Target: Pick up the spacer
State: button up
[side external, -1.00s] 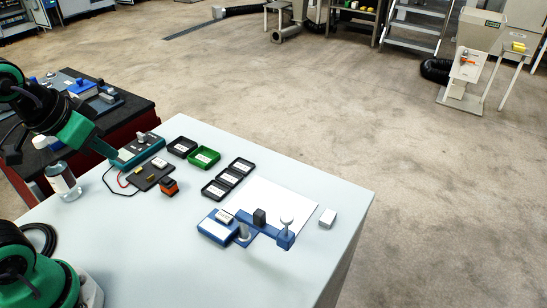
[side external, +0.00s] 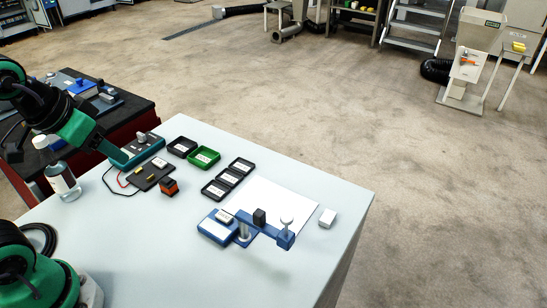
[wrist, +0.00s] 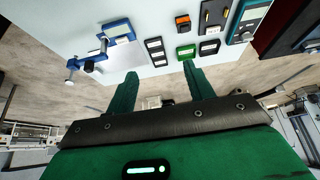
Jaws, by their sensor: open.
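No part is clearly marked as the spacer, and I cannot tell which one it is. Small candidates are a pale block (side external: 327,219) at the table's right end and a dark block (side external: 259,217) on the blue fixture (side external: 284,238). My gripper (side external: 122,156) is above the table's left part, by the teal meter (side external: 150,147), away from both blocks. In the wrist view, its two green fingers (wrist: 160,72) are apart with nothing between them. The blue fixture also shows in the wrist view (wrist: 118,28).
A green tray (side external: 204,157) and several black trays (side external: 241,166) stand mid-table. An orange-and-black block (side external: 168,187) sits near a dark board with cables. A clear bottle (side external: 63,180) stands at the left. The front of the pale table (side external: 180,250) is clear.

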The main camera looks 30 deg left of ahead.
jog(key=w+d+r+g, duration=0.1)
jog(key=w+d+r, duration=0.3)
jog(key=w, duration=0.6)
jog(key=g, duration=0.5)
send_over(328, 216)
jog(key=f, duration=2)
jog(key=shift+a, duration=0.35)
jog(key=shift+d+f, duration=0.3)
jog(key=shift+f, duration=1.4)
jog(key=shift+f, duration=0.1)
jog(key=shift+f, duration=2.55)
